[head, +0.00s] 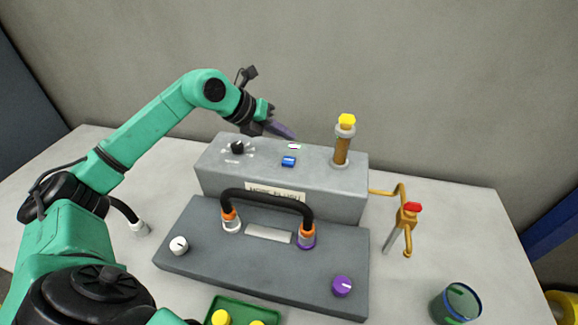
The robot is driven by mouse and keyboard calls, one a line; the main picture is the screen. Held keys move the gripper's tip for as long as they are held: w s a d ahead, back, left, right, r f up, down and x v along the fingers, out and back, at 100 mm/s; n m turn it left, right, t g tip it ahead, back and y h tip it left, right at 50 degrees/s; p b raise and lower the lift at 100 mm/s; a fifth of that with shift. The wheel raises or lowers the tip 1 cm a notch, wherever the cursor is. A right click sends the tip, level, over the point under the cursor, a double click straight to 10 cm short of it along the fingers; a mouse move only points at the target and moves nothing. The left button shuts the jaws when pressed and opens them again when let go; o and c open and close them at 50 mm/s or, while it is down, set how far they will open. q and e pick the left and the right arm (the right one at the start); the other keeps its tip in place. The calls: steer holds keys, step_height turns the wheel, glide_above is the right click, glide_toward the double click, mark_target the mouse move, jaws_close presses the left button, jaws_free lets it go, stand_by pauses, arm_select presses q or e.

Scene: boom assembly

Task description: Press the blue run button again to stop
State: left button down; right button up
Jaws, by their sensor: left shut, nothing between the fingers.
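The blue run button (289,161) is a small blue block on top of the grey machine box (215,165), at its middle. A small lit green and white spot (294,146) shows just behind it. My left gripper (290,135) is shut and empty. Its dark purple-grey fingers point right, above the back edge of the box, a little behind and above the button. It looks apart from the button. My right gripper is not in view.
A black knob (237,147) sits left of the button, and a brown column with a yellow cap (342,150) stands right. A black hose (268,194) arches in front. A red-handled tap (411,208), a glass (457,303) and a green tray (240,309) stand nearby.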

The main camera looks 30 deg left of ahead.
mark_target(285, 162)
arm_select(q)
steer(key=f+b, duration=0.3)
steer(key=f, duration=0.1)
steer(key=shift+s+f, duration=0.15)
steer(key=shift+s, duration=0.05)
steer(key=shift+w+f, duration=0.15)
steer(key=shift+f, duration=0.15)
steer(key=shift+r, duration=0.15)
stand_by(0.7)
stand_by(0.6)
steer(key=shift+f+b, duration=0.4)
steer(key=shift+f, duration=0.05)
